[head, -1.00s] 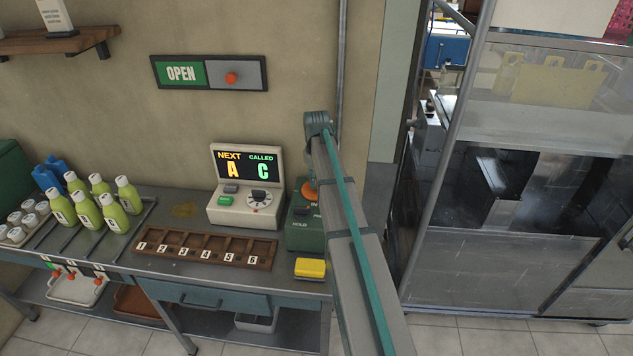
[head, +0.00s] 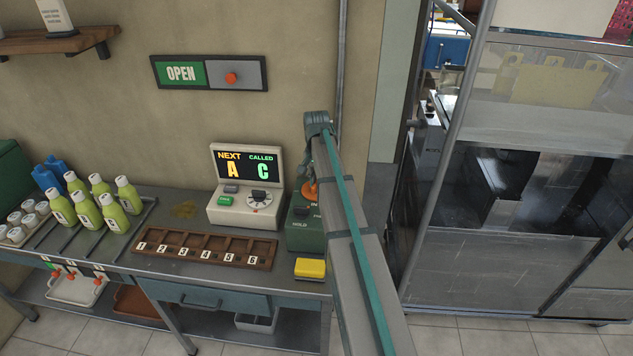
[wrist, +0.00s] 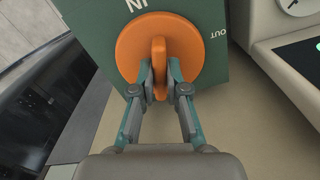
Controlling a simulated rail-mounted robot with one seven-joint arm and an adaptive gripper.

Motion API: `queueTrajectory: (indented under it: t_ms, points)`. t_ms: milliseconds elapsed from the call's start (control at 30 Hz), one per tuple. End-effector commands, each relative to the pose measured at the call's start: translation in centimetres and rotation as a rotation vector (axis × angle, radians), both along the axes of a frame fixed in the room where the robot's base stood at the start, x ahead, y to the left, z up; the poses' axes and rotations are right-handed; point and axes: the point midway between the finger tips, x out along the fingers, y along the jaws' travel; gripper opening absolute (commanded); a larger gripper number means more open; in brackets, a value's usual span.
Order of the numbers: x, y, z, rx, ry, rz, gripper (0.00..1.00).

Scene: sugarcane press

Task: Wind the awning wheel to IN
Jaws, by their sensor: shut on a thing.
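The orange awning wheel (wrist: 130,52) is mounted on a dark green box (wrist: 95,18) with the printed words IN and OUT. In the wrist view my gripper (wrist: 160,80) is shut on the raised orange grip across the wheel's middle, one finger on each side. In the head view the wheel (head: 309,188) shows only partly beside my arm, and the green box (head: 303,238) stands at the right end of the counter. My arm hides much of the wheel and box there.
A NEXT/CALLED display unit (head: 245,190) stands just left of the box. A yellow block (head: 310,268) lies in front of it. A numbered wooden tray (head: 205,248) and green bottles (head: 88,210) fill the counter further left.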

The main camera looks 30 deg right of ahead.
Motion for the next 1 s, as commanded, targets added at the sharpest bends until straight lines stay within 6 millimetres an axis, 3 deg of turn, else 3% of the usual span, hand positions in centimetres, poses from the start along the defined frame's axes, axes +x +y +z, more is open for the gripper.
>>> queueTrajectory:
  t_ms: [1000]
  points:
    - [0.05, -0.03, 0.05, 0.0, -0.001, -0.966, 0.0]
